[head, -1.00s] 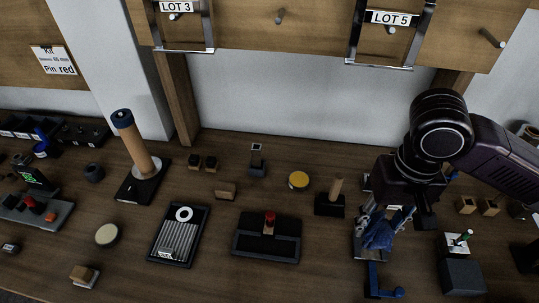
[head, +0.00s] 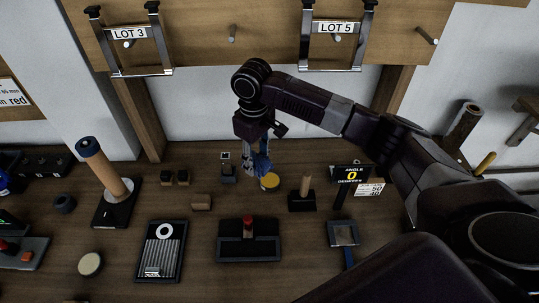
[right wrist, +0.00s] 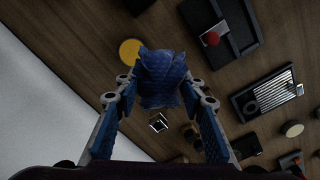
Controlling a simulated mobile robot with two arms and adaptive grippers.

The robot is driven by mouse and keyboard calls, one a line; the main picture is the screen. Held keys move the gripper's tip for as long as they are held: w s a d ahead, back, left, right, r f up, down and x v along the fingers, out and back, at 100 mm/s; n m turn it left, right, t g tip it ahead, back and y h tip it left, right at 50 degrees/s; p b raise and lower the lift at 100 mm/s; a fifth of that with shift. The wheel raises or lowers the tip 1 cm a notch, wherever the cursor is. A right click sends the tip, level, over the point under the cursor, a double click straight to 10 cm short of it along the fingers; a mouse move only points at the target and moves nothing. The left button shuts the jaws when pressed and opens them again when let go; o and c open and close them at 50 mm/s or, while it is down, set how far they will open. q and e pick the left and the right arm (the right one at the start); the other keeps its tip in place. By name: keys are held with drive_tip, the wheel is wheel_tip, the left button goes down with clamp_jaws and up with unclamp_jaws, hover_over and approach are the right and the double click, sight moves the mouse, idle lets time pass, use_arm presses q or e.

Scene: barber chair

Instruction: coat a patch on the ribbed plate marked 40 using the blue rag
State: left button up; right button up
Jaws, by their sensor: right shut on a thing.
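The blue rag (head: 263,163) is pinched in my right gripper (head: 256,155), crumpled and hanging from the fingertips. In the right wrist view the rag (right wrist: 162,80) bunches between the two fingers (right wrist: 160,98). The rag overlaps the edge of a yellow round disc (head: 270,182); whether it touches the disc I cannot tell. The ribbed plate (head: 162,250) lies in a black frame, front left of the gripper, with a white ring at its top and a small label too small to read. It also shows in the right wrist view (right wrist: 268,95). My left gripper is not in view.
A black block with a red knob (head: 248,240) stands between the plate and a blue-handled metal pad (head: 343,234). A wooden peg on a black base (head: 304,193) is right of the disc. A tall cylinder (head: 107,170) leans left. Hooks and frames hang above.

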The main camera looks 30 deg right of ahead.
sight(270, 181)
drive_tip(key=w+d+f+n+b, duration=0.1)
drive_tip(key=d+f, duration=0.1)
drive_tip(key=f, duration=0.2)
drive_tip(key=d+f+n+b, duration=0.1)
drive_tip(key=f+b, duration=0.1)
drive_tip(key=f, duration=0.2)
drive_tip(key=w+d+f+b, duration=0.1)
drive_tip(key=d+f, duration=0.1)
drive_tip(key=f, duration=0.2)
drive_tip(key=shift+w+d+n+b, duration=0.35)
drive_tip(key=shift+n, duration=0.05)
drive_tip(key=shift+f, duration=0.55)
idle(0.8)
drive_tip(key=shift+s+f+p, duration=0.1)
drive_tip(key=shift+p, duration=0.2)
idle(1.8)
wheel_tip(270, 181, up, 7)
drive_tip(key=p, duration=0.8)
idle(0.8)
